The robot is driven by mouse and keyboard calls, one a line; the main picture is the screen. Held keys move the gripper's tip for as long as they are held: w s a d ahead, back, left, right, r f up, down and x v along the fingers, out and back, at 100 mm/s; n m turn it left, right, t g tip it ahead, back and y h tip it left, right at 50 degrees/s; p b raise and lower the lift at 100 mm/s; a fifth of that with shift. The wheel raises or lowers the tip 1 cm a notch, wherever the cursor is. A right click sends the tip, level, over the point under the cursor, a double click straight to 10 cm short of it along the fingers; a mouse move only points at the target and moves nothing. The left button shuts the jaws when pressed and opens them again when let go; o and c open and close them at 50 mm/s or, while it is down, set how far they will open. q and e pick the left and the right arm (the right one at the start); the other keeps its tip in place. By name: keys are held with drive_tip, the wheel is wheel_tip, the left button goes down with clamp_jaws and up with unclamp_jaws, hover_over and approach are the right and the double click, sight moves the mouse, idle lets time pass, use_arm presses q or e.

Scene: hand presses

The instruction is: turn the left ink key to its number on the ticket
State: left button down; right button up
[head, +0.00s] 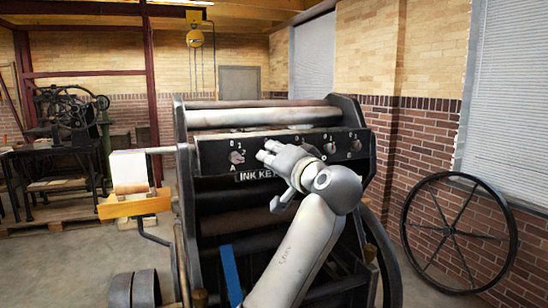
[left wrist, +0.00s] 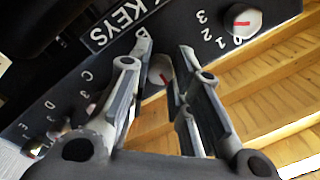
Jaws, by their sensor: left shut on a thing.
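The black ink key panel (head: 215,150) runs across the press front. The leftmost key, marked A, is a grey knob (head: 237,157); it also shows free, with a red mark, at the upper right of the left wrist view (left wrist: 241,21). My left gripper (head: 272,152) is at the panel just right of that knob. In the left wrist view its fingers (left wrist: 163,68) stand either side of another grey knob (left wrist: 160,72), beside the letter B, and are shut on it. The head view hides this knob behind the gripper. My right gripper is out of view.
Two more knobs (head: 330,147) (head: 355,145) sit to the right on the panel. A white sheet (head: 126,166) stands on a yellow shelf (head: 134,206) at the left; I cannot read any writing on it. A large spoked wheel (head: 457,232) leans by the right wall.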

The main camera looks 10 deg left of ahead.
use_arm(q)
drive_tip(key=shift+m, duration=0.3)
drive_tip(key=m+p, duration=0.6)
drive_tip(key=m, duration=0.2)
drive_tip(key=shift+r, duration=0.15)
drive_tip(key=m+p, duration=0.6)
drive_tip(key=p, duration=0.1)
drive_tip(key=m+t+p, duration=0.1)
drive_tip(key=m+p, duration=0.5)
drive_tip(key=p, duration=0.1)
drive_tip(key=shift+a+h, duration=0.1)
drive_tip(key=shift+h, duration=0.2)
drive_tip(key=shift+f+m+p, duration=0.15)
drive_tip(key=shift+m+p, duration=0.3)
drive_tip(key=shift+m, duration=0.6)
drive_tip(key=shift+f+m+p, duration=0.15)
drive_tip(key=shift+m+p, duration=0.25)
drive_tip(key=shift+m, duration=0.65)
